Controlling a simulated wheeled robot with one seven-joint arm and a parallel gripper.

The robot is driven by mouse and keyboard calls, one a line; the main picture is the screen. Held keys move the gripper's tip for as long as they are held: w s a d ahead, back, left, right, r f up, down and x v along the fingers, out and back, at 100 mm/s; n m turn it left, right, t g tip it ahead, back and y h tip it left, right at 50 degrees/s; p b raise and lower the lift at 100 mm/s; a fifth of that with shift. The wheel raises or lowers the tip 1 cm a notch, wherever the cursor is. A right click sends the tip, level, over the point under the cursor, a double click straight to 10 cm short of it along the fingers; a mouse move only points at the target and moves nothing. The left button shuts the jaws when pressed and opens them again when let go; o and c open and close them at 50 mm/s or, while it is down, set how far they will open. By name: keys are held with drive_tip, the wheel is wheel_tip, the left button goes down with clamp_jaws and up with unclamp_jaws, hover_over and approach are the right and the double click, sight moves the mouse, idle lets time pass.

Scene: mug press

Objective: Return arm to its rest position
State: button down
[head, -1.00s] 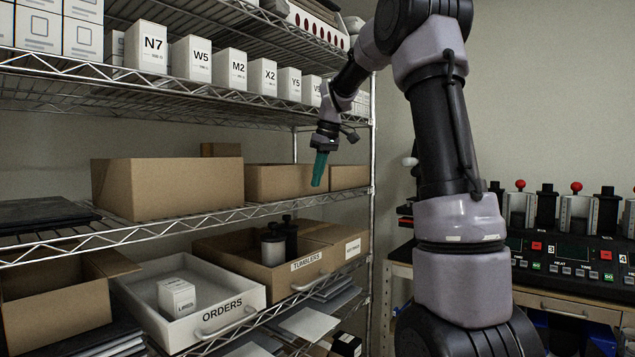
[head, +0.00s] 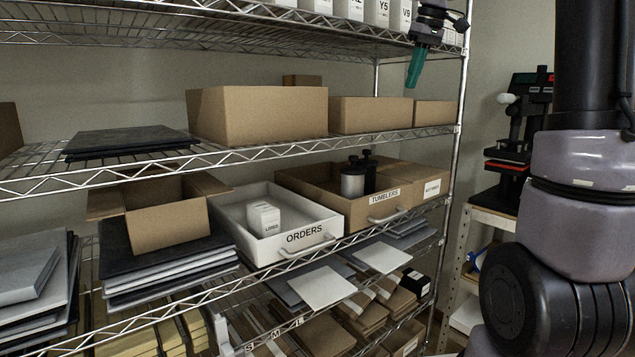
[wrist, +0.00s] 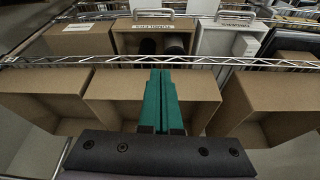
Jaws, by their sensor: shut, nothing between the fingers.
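My gripper (head: 414,68) has teal fingers and hangs pointing down at the upper right of the head view, in front of the wire shelving. Its fingers lie together with nothing between them, which also shows in the wrist view (wrist: 163,98). In the wrist view the fingers appear over an open cardboard box (wrist: 110,95). My arm's large grey and black links fill the right edge of the head view.
Wire shelving (head: 240,158) holds cardboard boxes (head: 262,115), a white ORDERS drawer (head: 330,222) with a small white box (head: 263,218), and a TUMBLERS drawer (head: 405,200) with dark-topped tumblers. A black press (head: 510,150) stands right of the shelving.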

drive_tip(key=s+a+f+m+t, duration=0.2)
drive_tip(key=s+f+m, duration=0.3)
drive_tip(key=s, duration=0.7)
drive_tip(key=s+a+f+m+t, duration=0.2)
drive_tip(key=s+f+m, duration=0.2)
drive_tip(key=s, duration=0.9)
wheel_tip(320, 180, down, 3)
drive_tip(key=shift+a+r+m, duration=0.1)
drive_tip(key=shift+a+m, duration=0.05)
drive_tip(key=shift+m, duration=0.25)
